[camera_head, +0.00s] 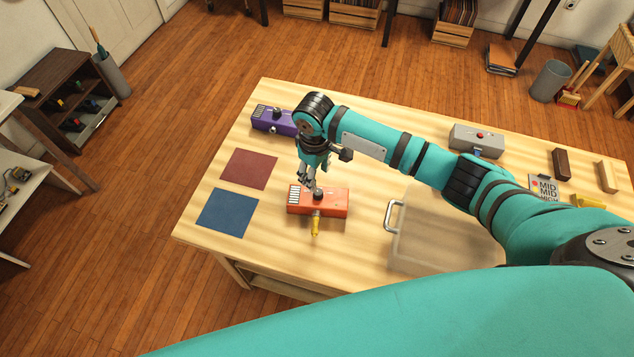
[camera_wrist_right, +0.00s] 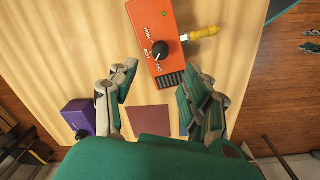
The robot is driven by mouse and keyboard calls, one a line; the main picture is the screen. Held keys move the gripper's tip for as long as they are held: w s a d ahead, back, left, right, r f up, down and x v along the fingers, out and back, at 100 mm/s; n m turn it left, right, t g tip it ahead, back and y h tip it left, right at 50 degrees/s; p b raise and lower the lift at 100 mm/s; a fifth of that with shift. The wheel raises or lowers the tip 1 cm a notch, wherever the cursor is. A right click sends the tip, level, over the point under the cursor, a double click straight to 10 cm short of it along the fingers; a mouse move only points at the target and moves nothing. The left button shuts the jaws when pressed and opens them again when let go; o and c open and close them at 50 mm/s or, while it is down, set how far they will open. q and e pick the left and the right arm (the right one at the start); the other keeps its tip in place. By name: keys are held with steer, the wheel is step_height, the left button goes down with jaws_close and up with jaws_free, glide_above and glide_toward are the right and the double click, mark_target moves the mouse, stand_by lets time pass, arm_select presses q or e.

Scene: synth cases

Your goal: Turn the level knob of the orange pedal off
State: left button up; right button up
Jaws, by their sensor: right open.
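The orange pedal (camera_head: 333,204) lies on the wooden table with a yellow plug (camera_head: 315,228) at its near side. Its black knob (camera_head: 318,194) sits on its top face. In the right wrist view the orange pedal (camera_wrist_right: 174,20) shows a small green light, white lettering around the knob (camera_wrist_right: 160,50), and a dark ridged end. The lettering is too small to read surely, and I cannot tell the knob's setting. My right gripper (camera_head: 311,185) points down just above the knob; its open fingers (camera_wrist_right: 160,70) stand on either side, apart from it. My left gripper is out of view.
A purple pedal (camera_head: 272,120) stands at the table's far left. A red mat (camera_head: 249,169) and a blue mat (camera_head: 228,212) lie left of the orange pedal. A translucent panel with a handle (camera_head: 392,215) is to its right. A grey box with a red button (camera_head: 478,139) stands farther back.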

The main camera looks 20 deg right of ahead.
steer(key=shift+r, duration=1.75)
step_height(320, 180, up, 5)
steer(key=n+b, duration=1.5)
steer(key=b, duration=0.1)
glide_above(318, 191)
steer(key=shift+g, duration=0.3)
step_height(318, 191, down, 17)
steer(key=shift+p, duration=0.35)
